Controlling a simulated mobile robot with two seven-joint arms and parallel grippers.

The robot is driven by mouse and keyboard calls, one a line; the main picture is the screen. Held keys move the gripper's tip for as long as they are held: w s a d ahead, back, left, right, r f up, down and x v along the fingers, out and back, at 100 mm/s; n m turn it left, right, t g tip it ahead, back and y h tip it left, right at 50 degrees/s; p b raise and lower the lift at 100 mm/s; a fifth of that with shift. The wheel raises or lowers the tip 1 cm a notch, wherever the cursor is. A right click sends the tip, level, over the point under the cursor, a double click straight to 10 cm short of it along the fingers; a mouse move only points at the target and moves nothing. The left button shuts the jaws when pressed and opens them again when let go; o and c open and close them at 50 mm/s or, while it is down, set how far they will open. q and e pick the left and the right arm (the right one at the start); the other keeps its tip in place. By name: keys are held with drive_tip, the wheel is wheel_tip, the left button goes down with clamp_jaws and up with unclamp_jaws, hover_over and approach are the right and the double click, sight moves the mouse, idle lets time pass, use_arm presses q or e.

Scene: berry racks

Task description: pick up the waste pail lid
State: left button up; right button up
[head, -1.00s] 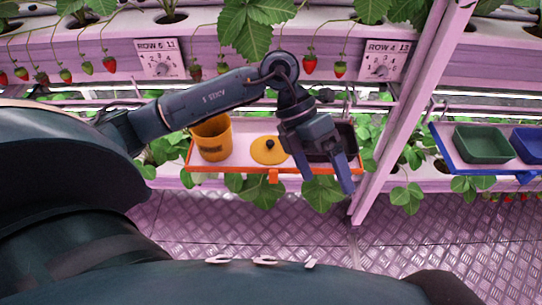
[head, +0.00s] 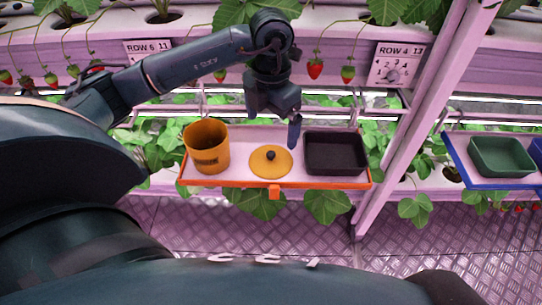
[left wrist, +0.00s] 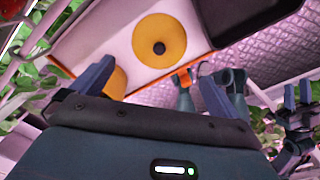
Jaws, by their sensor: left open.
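The waste pail lid (head: 270,161) is a round yellow-orange disc with a dark knob, lying flat on a pale tray with an orange front edge (head: 230,185). The lid also shows in the left wrist view (left wrist: 159,41), near top centre. The orange waste pail (head: 207,147) stands upright to its left. My left gripper (head: 273,122) is open and empty, above and behind the lid in the head view. Its two fingers also show in the left wrist view (left wrist: 155,84), apart from the lid. Dark parts with bluish fingers, seemingly my right gripper (left wrist: 297,95), show at that view's right edge; their opening is unclear.
A black bin (head: 335,152) sits on the tray right of the lid. A pink rack post (head: 408,140) stands right of the tray. Beyond it is a blue-edged tray with a green bin (head: 502,157). Strawberry plants hang above, with berries (head: 315,69) near the arm.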

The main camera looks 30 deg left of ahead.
sight(271, 153)
use_arm(q)
wheel_tip(271, 153, down, 5)
drive_tip(key=shift+s+f, duration=0.1)
drive_tip(key=shift+a+f, duration=0.1)
drive_tip(key=shift+f, duration=2.25)
use_arm(e)
drive_tip(key=shift+s+d, duration=0.15)
drive_tip(key=shift+s, duration=0.1)
use_arm(q)
drive_tip(key=shift+c, duration=0.6)
use_arm(e)
drive_tip(key=shift+f, duration=0.1)
